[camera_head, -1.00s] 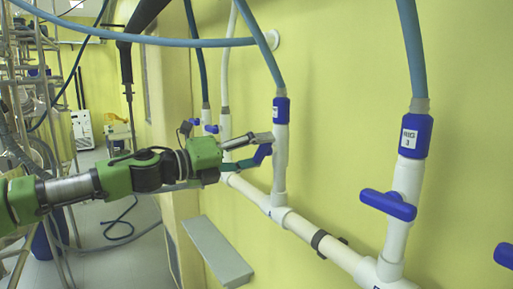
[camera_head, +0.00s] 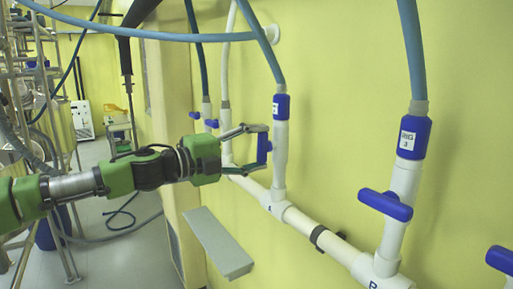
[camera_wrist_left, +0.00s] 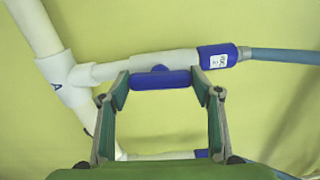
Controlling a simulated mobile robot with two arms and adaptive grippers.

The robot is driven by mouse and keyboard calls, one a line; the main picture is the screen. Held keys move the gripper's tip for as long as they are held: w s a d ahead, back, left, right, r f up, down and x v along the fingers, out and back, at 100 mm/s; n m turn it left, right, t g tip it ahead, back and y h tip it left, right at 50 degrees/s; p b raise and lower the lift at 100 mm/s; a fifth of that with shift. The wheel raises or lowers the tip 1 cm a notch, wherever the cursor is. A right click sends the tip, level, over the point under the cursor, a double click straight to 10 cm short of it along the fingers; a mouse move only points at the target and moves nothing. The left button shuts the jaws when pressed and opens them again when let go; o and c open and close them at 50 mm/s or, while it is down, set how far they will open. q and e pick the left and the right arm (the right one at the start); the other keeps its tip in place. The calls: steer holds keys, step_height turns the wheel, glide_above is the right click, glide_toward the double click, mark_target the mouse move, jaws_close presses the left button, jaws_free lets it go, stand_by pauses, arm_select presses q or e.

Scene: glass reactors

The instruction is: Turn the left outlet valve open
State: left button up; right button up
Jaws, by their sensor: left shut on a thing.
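The left outlet valve has a blue handle (camera_head: 263,149) on a white vertical pipe (camera_head: 280,155). The handle stands about upright, along its pipe. In the left wrist view the handle (camera_wrist_left: 160,80) lies lengthwise along the pipe, whose tee is marked A. My left gripper (camera_head: 256,149) is shut on the handle, one finger at its upper end and one at its lower end. The wrist view shows the fingertips (camera_wrist_left: 164,83) at the handle's two ends. My right gripper is not in view.
Another valve with a blue handle (camera_head: 386,205), set across its pipe, is to the right. Part of a further blue handle (camera_head: 500,260) shows at the right edge. A grey ledge (camera_head: 217,243) juts from the wall below. A blue hose (camera_head: 150,38) crosses above my arm.

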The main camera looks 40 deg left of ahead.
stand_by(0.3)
arm_select(q)
steer(key=o, duration=1.1)
steer(key=shift+s, duration=0.1)
steer(key=shift+v, duration=0.9)
steer(key=v, duration=1)
